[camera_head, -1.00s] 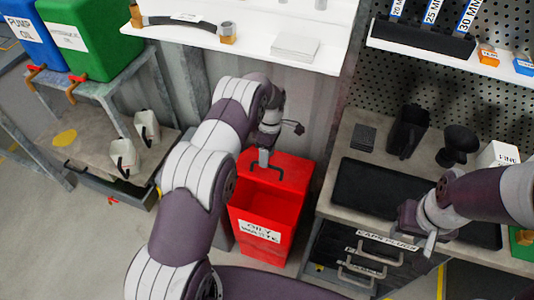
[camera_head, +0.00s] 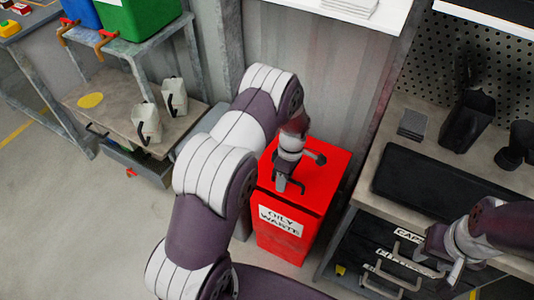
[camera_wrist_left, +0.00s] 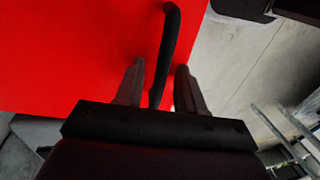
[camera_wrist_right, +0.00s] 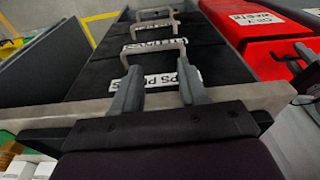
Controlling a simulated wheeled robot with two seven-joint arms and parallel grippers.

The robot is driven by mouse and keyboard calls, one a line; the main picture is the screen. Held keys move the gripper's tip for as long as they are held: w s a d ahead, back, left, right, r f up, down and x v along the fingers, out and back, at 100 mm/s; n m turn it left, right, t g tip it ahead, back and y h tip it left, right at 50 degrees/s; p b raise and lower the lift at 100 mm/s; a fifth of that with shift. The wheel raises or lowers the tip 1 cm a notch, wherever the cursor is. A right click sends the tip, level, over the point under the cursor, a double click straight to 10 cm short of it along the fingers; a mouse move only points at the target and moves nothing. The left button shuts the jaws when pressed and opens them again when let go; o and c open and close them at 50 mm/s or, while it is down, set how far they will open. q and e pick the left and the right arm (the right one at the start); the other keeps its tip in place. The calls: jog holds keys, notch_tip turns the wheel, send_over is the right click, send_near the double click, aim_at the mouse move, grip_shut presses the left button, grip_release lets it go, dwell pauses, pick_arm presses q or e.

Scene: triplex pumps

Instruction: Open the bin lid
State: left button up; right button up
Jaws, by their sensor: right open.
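The red oily-waste bin (camera_head: 280,232) stands on the floor near the wall. Its lid (camera_head: 330,168) lies flat and shut on top. The bin also shows upside down in the right wrist view (camera_wrist_right: 245,30). My left gripper (camera_head: 287,184) is over the lid's front part. In the left wrist view its fingers (camera_wrist_left: 160,70) stand apart on either side of the black lid handle (camera_wrist_left: 172,35), with gaps visible. My right gripper (camera_head: 452,270) is open and empty, away from the bin, in front of the drawer bench.
The drawer bench (camera_head: 400,145) with a black mat (camera_head: 440,185) stands right of the bin. Drawer handles (camera_head: 398,275) stick out at its front. A low table (camera_head: 120,110) with two jugs is at left. Floor (camera_head: 100,210) left of my arm is clear.

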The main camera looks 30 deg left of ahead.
pick_arm(q)
notch_tip(320, 180, up, 15)
jog(key=w+m+p, duration=0.1)
jog(key=m+p, duration=0.1)
jog(key=p, duration=0.2)
jog(key=s+d+r+m+t+p, duration=0.1)
jog(key=s+r+m+t+p, duration=0.2)
jog(key=s+r+m+p, duration=0.8)
jog(key=s+r+m, duration=0.4)
jog(key=r, duration=0.3)
jog(key=shift+s+d+r, duration=0.2)
jog(key=shift+s+r, duration=0.05)
jog(key=shift+r, duration=0.05)
pick_arm(e)
notch_tip(320, 180, up, 14)
